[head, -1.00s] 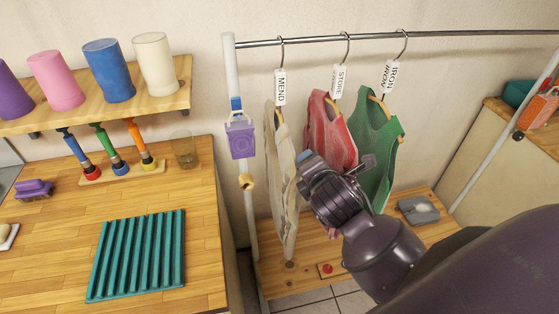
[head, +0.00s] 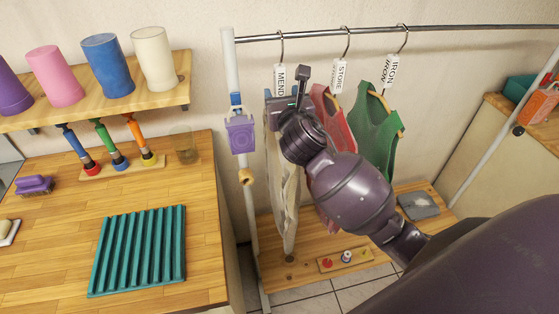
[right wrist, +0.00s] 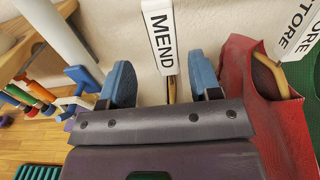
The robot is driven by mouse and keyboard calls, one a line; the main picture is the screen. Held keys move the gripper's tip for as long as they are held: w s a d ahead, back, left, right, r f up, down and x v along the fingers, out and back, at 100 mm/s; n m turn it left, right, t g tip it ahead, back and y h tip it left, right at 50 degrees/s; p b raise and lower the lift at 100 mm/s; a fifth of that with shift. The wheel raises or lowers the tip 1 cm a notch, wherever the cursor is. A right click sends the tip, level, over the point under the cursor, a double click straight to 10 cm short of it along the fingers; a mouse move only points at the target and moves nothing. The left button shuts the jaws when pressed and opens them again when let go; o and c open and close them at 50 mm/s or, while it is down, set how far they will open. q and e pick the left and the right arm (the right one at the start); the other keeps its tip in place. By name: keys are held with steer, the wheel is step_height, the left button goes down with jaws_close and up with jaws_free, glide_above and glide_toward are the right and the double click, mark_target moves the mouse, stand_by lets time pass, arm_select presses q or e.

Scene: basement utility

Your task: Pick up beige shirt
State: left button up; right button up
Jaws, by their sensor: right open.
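The beige shirt (head: 285,205) hangs at the left end of the rail, under a white MEND tag (head: 280,78). My right gripper (head: 284,100) is at the top of this shirt, just below the tag, and hides its shoulder area. In the right wrist view the blue fingers of the right gripper (right wrist: 162,82) are open. The wooden hanger stem (right wrist: 171,89) shows between them, below the MEND tag (right wrist: 160,38). The beige cloth is hidden there by the gripper body. My left gripper is not in view.
A red shirt (head: 334,118) with a STORE tag hangs close to the right, then a green shirt (head: 377,130) tagged IRON. A white post (head: 240,180) with a purple tag stands left of the beige shirt. A wooden bench (head: 375,259) with small items lies below.

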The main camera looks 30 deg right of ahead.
mark_target(281, 88)
steer(key=shift+d+p+x, duration=0.15)
steer(key=shift+p+x, duration=0.1)
steer(key=shift+x, duration=1.25)
steer(key=shift+d+p+x, duration=0.15)
steer(key=shift+p+x, duration=0.05)
steer(key=shift+x, duration=1.25)
steer(key=shift+c, duration=0.4)
jaws_close()
